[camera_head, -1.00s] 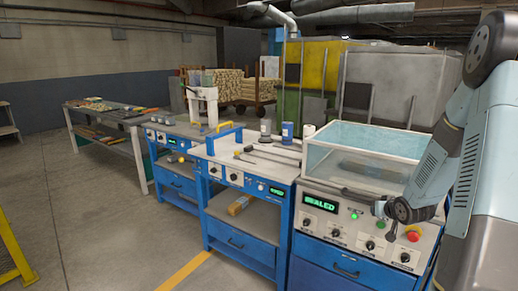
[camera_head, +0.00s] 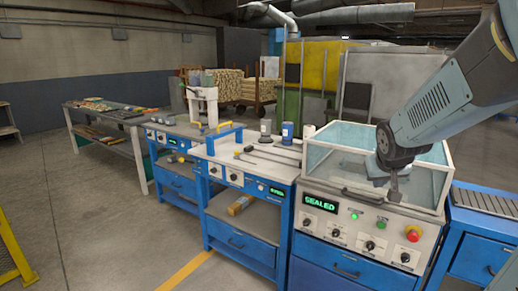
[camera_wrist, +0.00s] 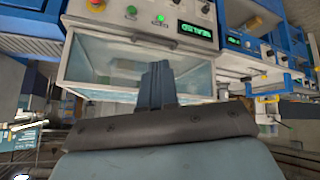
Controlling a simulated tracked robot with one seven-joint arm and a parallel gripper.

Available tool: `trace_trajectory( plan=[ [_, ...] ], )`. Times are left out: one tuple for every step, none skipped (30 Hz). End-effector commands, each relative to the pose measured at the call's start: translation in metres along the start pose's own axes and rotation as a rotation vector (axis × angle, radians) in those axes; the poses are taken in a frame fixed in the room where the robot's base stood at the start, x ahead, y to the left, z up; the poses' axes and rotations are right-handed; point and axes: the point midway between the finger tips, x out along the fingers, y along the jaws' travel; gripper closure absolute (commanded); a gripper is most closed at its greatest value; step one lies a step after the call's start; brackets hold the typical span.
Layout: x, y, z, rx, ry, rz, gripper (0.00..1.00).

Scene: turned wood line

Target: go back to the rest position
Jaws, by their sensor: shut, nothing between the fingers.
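My gripper (camera_head: 395,190) hangs in front of the glass-walled box (camera_head: 322,160) on the blue machine at the right. Its fingers are shut with nothing between them, and it looks apart from the box. In the wrist view, the shut fingers of my gripper (camera_wrist: 157,82) show in front of the same box (camera_wrist: 92,60), which appears upside down. The machine's panel (camera_head: 365,238) has a green display (camera_head: 320,203) reading "SEALED", and a green light is lit beside it. My arm comes in from the upper right and hides part of the box.
A blue conveyor (camera_head: 485,205) with rollers is at the right. A red stop button (camera_head: 413,234) sits on the panel. Open floor (camera_head: 90,220) lies at the left, with a yellow barrier (camera_head: 12,255).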

Motion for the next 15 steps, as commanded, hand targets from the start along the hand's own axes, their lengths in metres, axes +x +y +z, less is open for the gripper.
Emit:
trace_trajectory(
  plan=[
    [-0.017, -0.005, 0.004, 0.001, -0.004, -0.004, 1.00],
    [-0.025, -0.007, 0.007, 0.000, -0.010, -0.007, 1.00],
    [-0.036, -0.010, 0.012, 0.002, -0.020, -0.012, 1.00],
    [-0.044, -0.013, 0.015, 0.003, -0.026, -0.017, 1.00],
    [-0.052, -0.015, 0.019, 0.004, -0.033, -0.022, 1.00],
    [-0.063, -0.018, 0.025, 0.006, -0.043, -0.030, 1.00],
    [-0.071, -0.021, 0.029, 0.006, -0.050, -0.036, 1.00],
    [-0.079, -0.023, 0.034, 0.007, -0.057, -0.043, 1.00],
    [-0.089, -0.026, 0.040, 0.007, -0.067, -0.054, 1.00],
    [-0.097, -0.028, 0.045, 0.006, -0.075, -0.063, 1.00],
    [-0.104, -0.030, 0.050, 0.007, -0.082, -0.072, 1.00],
    [-0.114, -0.034, 0.057, 0.007, -0.091, -0.085, 1.00],
    [-0.121, -0.036, 0.063, 0.007, -0.099, -0.095, 1.00],
    [-0.129, -0.038, 0.068, 0.006, -0.106, -0.107, 1.00],
    [-0.137, -0.041, 0.075, 0.004, -0.115, -0.120, 1.00]
  ],
)
